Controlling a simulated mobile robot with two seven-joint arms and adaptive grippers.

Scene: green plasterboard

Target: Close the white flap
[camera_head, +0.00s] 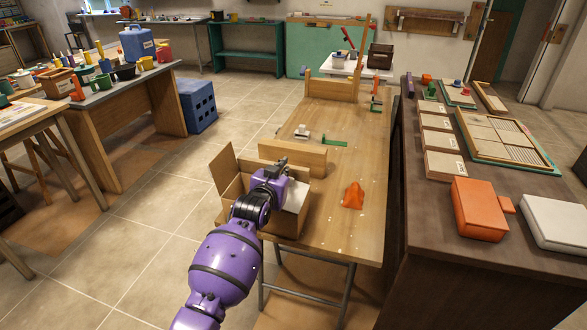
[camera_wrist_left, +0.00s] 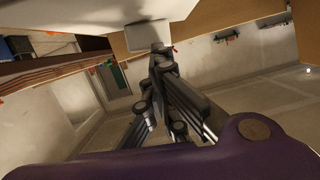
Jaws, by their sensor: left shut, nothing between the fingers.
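An open cardboard box (camera_head: 232,188) stands at the near left end of the wooden workbench. A brown flap stands up at its left. A white flap (camera_head: 296,197) shows at the box's right side, partly hidden behind my arm. My left gripper (camera_head: 281,162) is over the box, shut and empty, close to the white flap. In the left wrist view the gripper's fingertips (camera_wrist_left: 160,50) are together just below a pale panel (camera_wrist_left: 147,34), which looks like the white flap. I cannot tell whether they touch. My right gripper is not in view.
A wooden block (camera_head: 292,157) stands behind the box. An orange object (camera_head: 353,195) lies on the bench (camera_head: 340,225) to its right. A dark counter (camera_head: 415,220) with trays and an orange box (camera_head: 480,208) runs along the right. Open floor lies left of the bench.

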